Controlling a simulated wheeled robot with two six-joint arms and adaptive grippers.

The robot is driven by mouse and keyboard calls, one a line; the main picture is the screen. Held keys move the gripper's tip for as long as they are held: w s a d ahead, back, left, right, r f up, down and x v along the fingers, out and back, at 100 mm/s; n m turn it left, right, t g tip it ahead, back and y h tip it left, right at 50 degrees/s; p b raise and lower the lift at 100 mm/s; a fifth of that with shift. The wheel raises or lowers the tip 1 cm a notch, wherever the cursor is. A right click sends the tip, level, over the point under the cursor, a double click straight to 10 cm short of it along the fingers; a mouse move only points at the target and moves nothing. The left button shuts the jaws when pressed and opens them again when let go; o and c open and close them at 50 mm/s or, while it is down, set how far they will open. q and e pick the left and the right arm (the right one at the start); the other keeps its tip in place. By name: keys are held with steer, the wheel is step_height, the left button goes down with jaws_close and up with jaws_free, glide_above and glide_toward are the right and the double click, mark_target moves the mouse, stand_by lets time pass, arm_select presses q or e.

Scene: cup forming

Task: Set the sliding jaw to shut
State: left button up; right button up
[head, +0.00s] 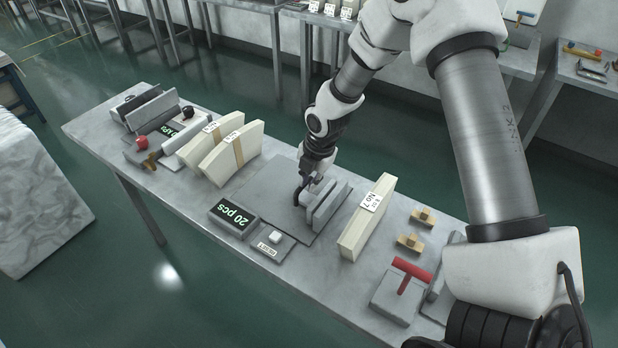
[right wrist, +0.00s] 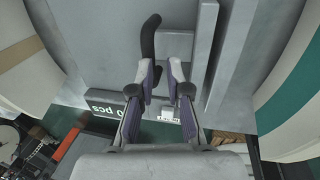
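The jaw fixture stands on a grey base plate (head: 262,192) in the middle of the bench in the head view. Its upright grey jaw plates (head: 329,206) stand close together; I cannot tell which one slides or how wide the gap is. A black curved handle (right wrist: 150,38) lies by the jaw in the right wrist view. My right gripper (right wrist: 161,72) is over the fixture with its fingers apart, the handle's lower end near its left finger. Clear space shows between the fingers, with no firm hold visible. My left gripper is out of view.
A "20 pcs" display (head: 233,219) and a small button box (head: 272,243) sit in front. A cream stack (head: 366,222) stands right of the fixture, two more (head: 231,152) left. A red-handled grey block (head: 400,292) is at the bench's right end.

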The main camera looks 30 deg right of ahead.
steer(key=shift+o, duration=0.3)
steer(key=shift+s+f, duration=0.25)
steer(key=shift+f, duration=0.25)
steer(key=shift+w, duration=0.25)
steer(key=shift+r, duration=0.1)
steer(key=shift+p+v, duration=1.1)
steer(key=shift+p, duration=0.05)
steer(key=p+v, duration=0.5)
steer(key=v, duration=0.1)
steer(key=shift+r+p, duration=0.35)
steer(key=shift+r, duration=0.05)
steer(key=shift+d, duration=0.1)
steer(key=shift+p, duration=0.3)
